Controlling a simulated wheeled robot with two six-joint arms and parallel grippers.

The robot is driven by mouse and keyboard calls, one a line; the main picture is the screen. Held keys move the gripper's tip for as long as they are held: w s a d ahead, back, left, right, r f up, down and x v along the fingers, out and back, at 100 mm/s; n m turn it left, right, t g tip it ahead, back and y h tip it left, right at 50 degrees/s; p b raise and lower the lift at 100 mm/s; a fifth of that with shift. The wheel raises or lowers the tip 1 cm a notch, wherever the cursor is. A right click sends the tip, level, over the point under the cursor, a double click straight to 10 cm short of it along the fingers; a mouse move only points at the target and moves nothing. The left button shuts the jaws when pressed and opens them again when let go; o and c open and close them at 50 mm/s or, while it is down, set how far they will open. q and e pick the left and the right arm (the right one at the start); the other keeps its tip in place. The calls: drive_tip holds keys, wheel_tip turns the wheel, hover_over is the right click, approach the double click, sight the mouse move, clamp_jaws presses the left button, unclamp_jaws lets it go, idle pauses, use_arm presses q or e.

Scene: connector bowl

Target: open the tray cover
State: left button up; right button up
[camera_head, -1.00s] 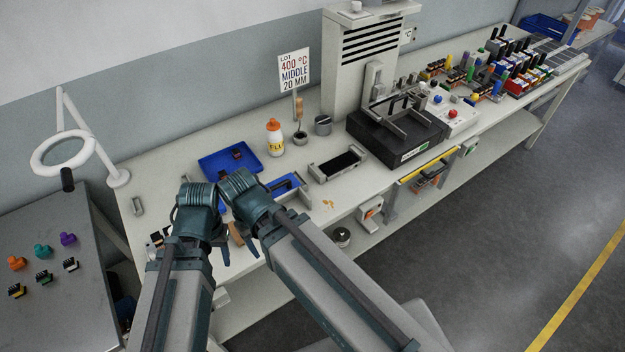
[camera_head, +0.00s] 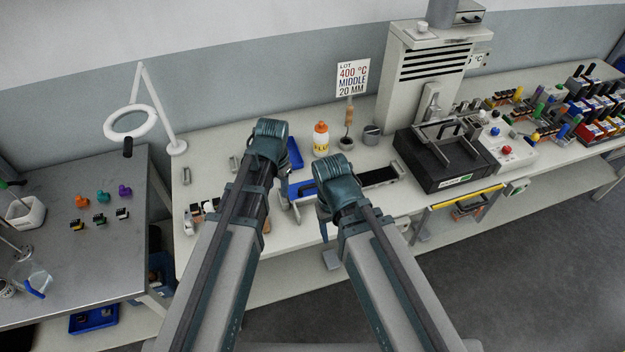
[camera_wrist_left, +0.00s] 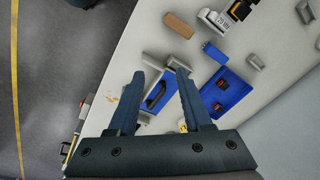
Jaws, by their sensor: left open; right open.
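A blue piece with a dark handle or slot (camera_wrist_left: 156,96), possibly the tray cover, sits in a grey frame. It lies below and between the fingers of my left gripper (camera_wrist_left: 160,76), which is open and empty. Contact cannot be told. It shows partly in the head view (camera_head: 301,188), between my two arms. A blue tray (camera_wrist_left: 240,84) with small dark red parts lies beside it; in the head view my left arm hides most of this tray (camera_head: 295,153). My right gripper (camera_head: 323,222) is open at the bench's front side, its fingers mostly hidden by its wrist.
A black box with a handle (camera_head: 440,160) stands to the right. A wooden block (camera_wrist_left: 179,25) and small blue connector (camera_wrist_left: 214,53) lie near. A ring lamp (camera_head: 131,121) stands left.

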sight(310, 185)
use_arm(q)
drive_tip(key=w+d+m, duration=0.8)
drive_tip(key=w+d, duration=0.1)
drive_tip(key=d, duration=0.1)
drive_tip(key=shift+t, duration=0.3)
drive_tip(key=w+f+b, duration=0.1)
drive_tip(key=f+b, duration=0.7)
drive_tip(key=b, duration=0.1)
drive_tip(key=w+a+f+b, duration=0.1)
drive_tip(key=f+b, duration=0.3)
drive_tip(key=f, duration=0.1)
drive_tip(key=shift+w, duration=0.35)
drive_tip(key=shift+c, duration=0.2)
clamp_jaws()
